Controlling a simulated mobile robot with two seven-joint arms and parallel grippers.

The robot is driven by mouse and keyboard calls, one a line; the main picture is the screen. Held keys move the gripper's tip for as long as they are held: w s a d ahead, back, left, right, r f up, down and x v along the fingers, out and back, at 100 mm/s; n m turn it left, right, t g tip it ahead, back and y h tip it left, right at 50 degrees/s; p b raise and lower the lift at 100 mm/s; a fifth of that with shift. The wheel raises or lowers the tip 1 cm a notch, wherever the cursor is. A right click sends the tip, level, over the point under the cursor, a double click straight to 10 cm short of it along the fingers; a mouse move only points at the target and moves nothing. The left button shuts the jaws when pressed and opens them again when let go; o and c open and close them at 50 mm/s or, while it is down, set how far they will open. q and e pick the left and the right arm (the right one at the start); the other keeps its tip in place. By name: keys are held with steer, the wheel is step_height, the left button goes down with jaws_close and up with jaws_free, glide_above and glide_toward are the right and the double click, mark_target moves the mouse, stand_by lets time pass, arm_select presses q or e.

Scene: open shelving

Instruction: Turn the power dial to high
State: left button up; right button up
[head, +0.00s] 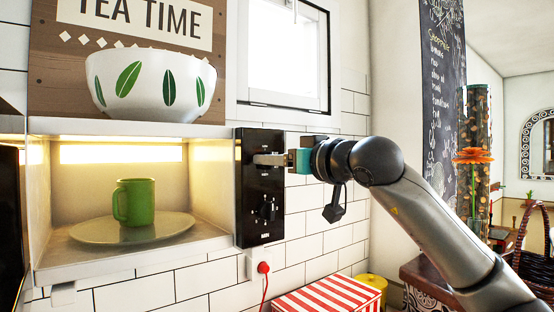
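A black control panel (258,225) forms the right side of an open, lit microwave (110,130). A dark dial (267,210) shows on the lower part of the panel. My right gripper (258,159) comes in from the right, its fingers at the upper part of the panel, above that dial. The fingers cover this part, so any upper dial and its setting are hidden. I cannot tell whether the fingers touch the panel or are open or shut. The labels are too small to read. My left gripper is not in view.
A green mug (134,202) stands on a plate (175,226) inside the microwave. A white bowl with green leaves (150,85) sits on top. Below right are a red plug (263,267) in a wall socket and a red-and-white striped box (330,297).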

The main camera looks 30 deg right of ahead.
jaws_close()
stand_by(0.5)
steer(key=shift+f+m+b, duration=0.2)
steer(key=shift+m+b, duration=1.65)
steer(key=shift+m, duration=7.1)
steer(key=shift+f+m+b, duration=0.2)
steer(key=shift+m+b, duration=1.6)
steer(key=shift+m, duration=7.15)
